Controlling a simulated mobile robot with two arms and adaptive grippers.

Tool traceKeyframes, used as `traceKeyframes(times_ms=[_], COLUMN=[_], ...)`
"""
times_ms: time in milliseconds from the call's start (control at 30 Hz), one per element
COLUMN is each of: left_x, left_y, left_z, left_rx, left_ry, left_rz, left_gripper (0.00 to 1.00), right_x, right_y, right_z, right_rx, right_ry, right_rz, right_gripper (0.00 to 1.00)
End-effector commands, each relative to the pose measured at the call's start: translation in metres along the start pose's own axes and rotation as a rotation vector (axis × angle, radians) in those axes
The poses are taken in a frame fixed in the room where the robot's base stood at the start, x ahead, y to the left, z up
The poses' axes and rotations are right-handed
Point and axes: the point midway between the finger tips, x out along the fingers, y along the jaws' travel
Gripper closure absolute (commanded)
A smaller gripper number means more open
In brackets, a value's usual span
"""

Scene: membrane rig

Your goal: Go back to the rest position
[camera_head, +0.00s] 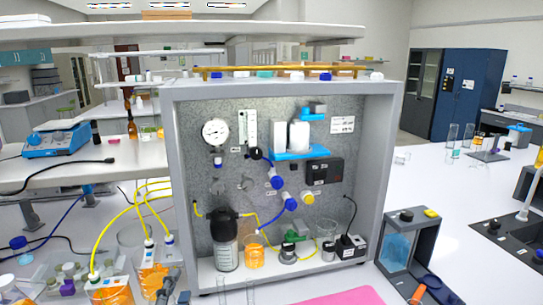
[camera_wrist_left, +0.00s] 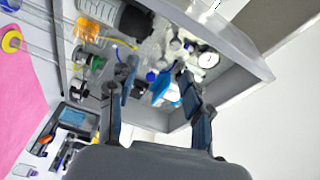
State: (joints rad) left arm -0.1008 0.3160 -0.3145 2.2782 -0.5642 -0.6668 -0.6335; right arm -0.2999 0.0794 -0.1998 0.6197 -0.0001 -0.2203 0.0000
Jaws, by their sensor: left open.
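My left gripper (camera_wrist_left: 160,92) is open in the left wrist view, its two dark fingers apart with nothing held between them. Part of it (camera_head: 170,284) shows small at the lower left of the head view, in front of the rig and near the orange-filled beakers. Behind the fingers in the wrist view is the membrane rig, seen at a roll, with its pressure gauge (camera_wrist_left: 208,60) and blue parts. The rig's grey cabinet (camera_head: 393,150) stands upright in the middle of the head view. My right gripper is in neither view.
Beakers of orange liquid (camera_head: 112,292) with yellow tubes stand at the lower left. A dark bottle (camera_head: 226,245) stands inside the rig. A pink mat (camera_head: 345,297) lies in front. White bench shows at right.

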Motion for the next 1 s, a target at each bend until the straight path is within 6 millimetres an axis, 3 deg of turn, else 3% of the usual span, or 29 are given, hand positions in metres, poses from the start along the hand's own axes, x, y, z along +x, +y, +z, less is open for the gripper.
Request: traceKeyframes(times_ms=[33,100,200,300,500,667,800,1000], left_x=[-0.016,-0.043,-0.088,-0.132,-0.211,-0.266,-0.252,-0.246], left_y=[0.032,0.073,0.124,0.16,0.203,0.222,0.267,0.337], left_z=[0.018,0.039,0.057,0.065,0.064,0.058,0.067,0.079], left_rx=[-0.146,-0.339,-0.566,-0.73,-0.946,-1.06,-1.043,-1.03], left_ry=[-0.085,-0.211,-0.388,-0.542,-0.802,-0.986,-0.983,-0.999], left_rz=[0.118,0.272,0.463,0.609,0.824,0.959,0.961,0.981], left_gripper=[0.51,0.51,0.51,0.51,0.51,0.51,0.51,0.51], right_x=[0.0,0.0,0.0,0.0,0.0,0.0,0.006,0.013], right_y=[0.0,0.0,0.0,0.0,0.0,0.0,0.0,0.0], right_z=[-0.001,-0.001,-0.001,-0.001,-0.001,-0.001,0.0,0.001], right_rx=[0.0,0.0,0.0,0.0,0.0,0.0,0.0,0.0], right_ry=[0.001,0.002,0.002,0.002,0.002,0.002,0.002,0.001], right_rz=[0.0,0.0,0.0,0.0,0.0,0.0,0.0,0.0], right_gripper=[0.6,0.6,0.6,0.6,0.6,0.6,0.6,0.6])
